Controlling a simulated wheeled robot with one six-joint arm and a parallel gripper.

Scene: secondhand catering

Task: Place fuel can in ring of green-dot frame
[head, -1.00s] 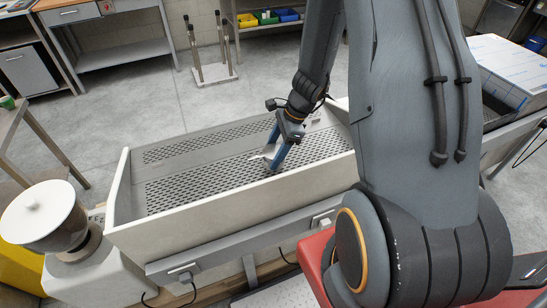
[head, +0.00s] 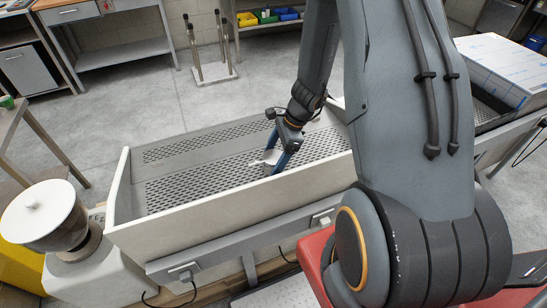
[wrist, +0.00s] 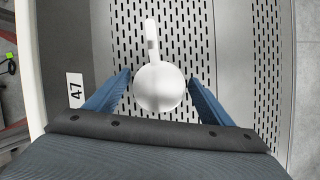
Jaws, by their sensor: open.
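My gripper (head: 277,160) hangs over the perforated floor of a pale bin and points down. In the wrist view my gripper (wrist: 161,82) is open, with a blue finger on each side of a white round thing (wrist: 158,92). This thing has a narrow handle-like strip pointing away from me. It also shows in the head view (head: 257,163), partly hidden by the fingers. I cannot make out a fuel can or a green-dot frame for certain.
The bin (head: 225,199) has raised walls around its slotted floor. A white-lidded machine (head: 40,214) stands left of the bin. A stand with upright rods (head: 214,74) is on the floor behind.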

